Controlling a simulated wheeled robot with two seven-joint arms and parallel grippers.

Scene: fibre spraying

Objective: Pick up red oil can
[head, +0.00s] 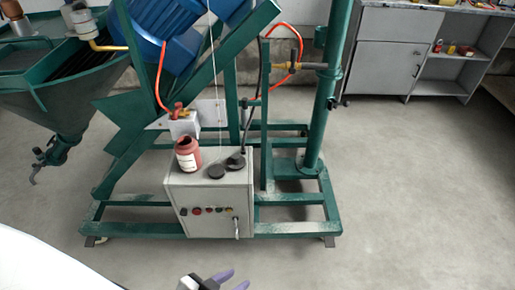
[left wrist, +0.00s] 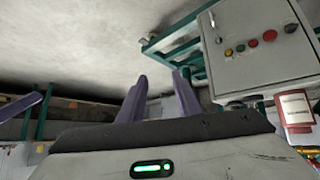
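The red oil can (head: 187,150) stands upright on top of the grey control box (head: 212,212), near its left edge. It has a pale label and a dark mouth. My left gripper (head: 231,279) is open and empty at the bottom edge of the head view, in front of and apart from the box. In the left wrist view, which is upside down, the open fingers (left wrist: 161,92) show with a clear gap, and the can (left wrist: 295,108) is at the right edge. A purple bar (left wrist: 24,104) at the left edge may be part of my right gripper; I cannot tell.
Two black round pieces (head: 216,171) lie on the box top beside the can. A green frame (head: 300,227) surrounds the box, with a hopper (head: 62,95) at left. An orange hose (head: 161,78) hangs behind the can. Open floor lies at right, before a grey cabinet (head: 385,68).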

